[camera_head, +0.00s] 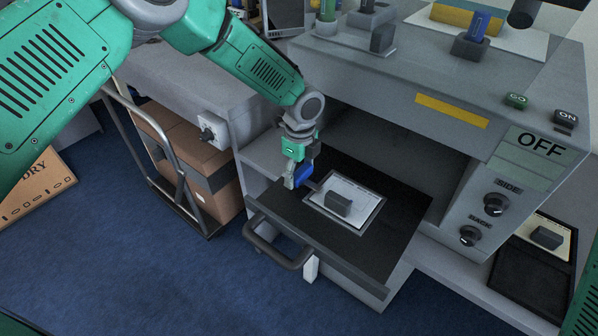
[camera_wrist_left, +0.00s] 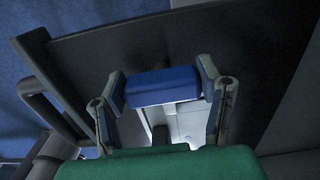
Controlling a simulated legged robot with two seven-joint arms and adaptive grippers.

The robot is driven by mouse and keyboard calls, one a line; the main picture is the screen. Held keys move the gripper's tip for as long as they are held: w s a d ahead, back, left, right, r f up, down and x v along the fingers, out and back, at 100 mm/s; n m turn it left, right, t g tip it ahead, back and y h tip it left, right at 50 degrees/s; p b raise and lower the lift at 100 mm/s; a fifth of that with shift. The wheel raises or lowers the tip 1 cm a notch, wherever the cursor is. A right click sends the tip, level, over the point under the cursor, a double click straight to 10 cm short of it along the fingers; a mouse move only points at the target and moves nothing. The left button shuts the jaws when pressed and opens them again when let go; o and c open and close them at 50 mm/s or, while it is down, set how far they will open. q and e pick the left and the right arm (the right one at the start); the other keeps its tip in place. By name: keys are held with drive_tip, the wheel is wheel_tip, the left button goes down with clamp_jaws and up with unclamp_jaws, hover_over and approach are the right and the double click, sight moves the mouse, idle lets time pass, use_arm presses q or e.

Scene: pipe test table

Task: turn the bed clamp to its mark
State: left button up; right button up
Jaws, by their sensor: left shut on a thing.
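The bed clamp shows as a blue block (camera_wrist_left: 160,86) between the two fingers of my left gripper (camera_wrist_left: 163,92) in the wrist view. In the head view my left gripper (camera_head: 297,180) reaches down at the left edge of the pulled-out black bed (camera_head: 385,255), and the blue clamp (camera_head: 304,172) shows beside its fingers. The left gripper is shut on the clamp. The clamp's mark is not visible to me, and its base is mostly hidden by the gripper. My right gripper is not in view.
A framed white plate (camera_head: 362,190) with a dark grey block (camera_head: 338,204) lies on the bed, right of the gripper. A bar handle (camera_head: 283,258) sticks out in front. The machine housing (camera_head: 400,90) overhangs behind. A cart with boxes (camera_head: 195,165) stands left.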

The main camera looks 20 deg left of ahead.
use_arm(q)
drive_tip(key=shift+s+d, duration=0.15)
drive_tip(key=shift+d, duration=0.4)
drive_tip(key=n, duration=0.4)
drive_tip(key=shift+a+p, duration=0.1)
drive_tip(key=shift+p, duration=0.2)
drive_tip(key=n, duration=1)
drive_tip(key=shift+n+p, duration=0.3)
drive_tip(key=shift+p, duration=0.05)
drive_tip(key=shift+r+n, duration=0.1)
drive_tip(key=shift+n, duration=1.4)
drive_tip(key=shift+a, duration=0.1)
drive_tip(key=o, duration=1.2)
drive_tip(key=shift+c, duration=0.2)
